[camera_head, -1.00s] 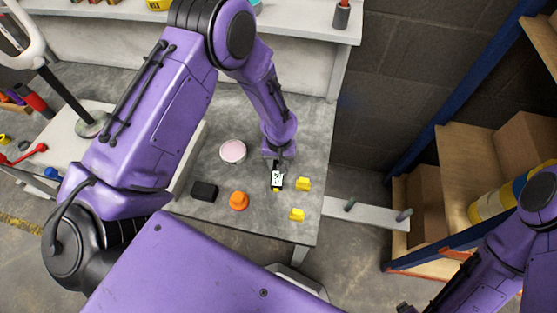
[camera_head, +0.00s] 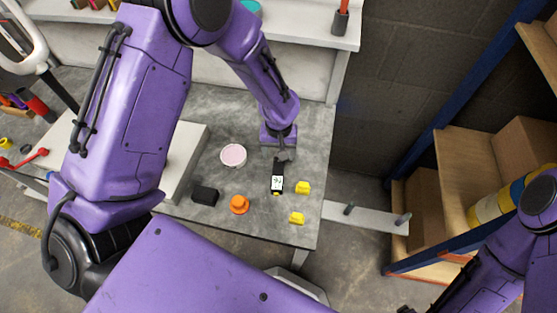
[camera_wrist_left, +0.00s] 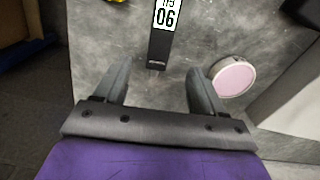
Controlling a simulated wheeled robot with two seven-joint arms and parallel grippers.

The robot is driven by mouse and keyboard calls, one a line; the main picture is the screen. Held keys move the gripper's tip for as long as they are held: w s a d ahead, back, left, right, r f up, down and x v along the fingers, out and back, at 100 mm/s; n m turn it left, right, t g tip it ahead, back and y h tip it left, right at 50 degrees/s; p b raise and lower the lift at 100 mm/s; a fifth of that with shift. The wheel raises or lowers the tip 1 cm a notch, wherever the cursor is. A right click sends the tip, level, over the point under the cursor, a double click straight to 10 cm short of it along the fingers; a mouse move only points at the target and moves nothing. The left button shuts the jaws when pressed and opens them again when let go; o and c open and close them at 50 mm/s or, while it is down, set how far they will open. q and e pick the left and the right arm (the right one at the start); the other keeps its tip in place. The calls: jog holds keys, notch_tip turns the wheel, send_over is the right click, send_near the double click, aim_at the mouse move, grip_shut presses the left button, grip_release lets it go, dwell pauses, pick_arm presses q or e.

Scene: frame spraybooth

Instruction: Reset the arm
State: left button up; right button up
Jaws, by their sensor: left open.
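My left gripper (camera_head: 284,155) is above the grey table (camera_head: 308,138), just behind a black object with a white label (camera_head: 277,178). In the left wrist view the left gripper (camera_wrist_left: 158,88) has its two fingers spread with nothing between them. The black object (camera_wrist_left: 160,45) lies ahead of the fingertips there, apart from them, with digits on its label. My right arm shows at the lower right of the head view, and its gripper fingers cannot be made out.
On the table are a pink round container (camera_head: 233,155), a black block (camera_head: 204,195), an orange piece (camera_head: 239,204) and two yellow pieces (camera_head: 302,187). A shelf (camera_head: 300,28) runs behind. Wooden shelving (camera_head: 470,165) stands at the right.

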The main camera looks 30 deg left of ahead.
pick_arm(q)
notch_tip(320, 180, up, 2)
jog(key=shift+r, duration=0.1)
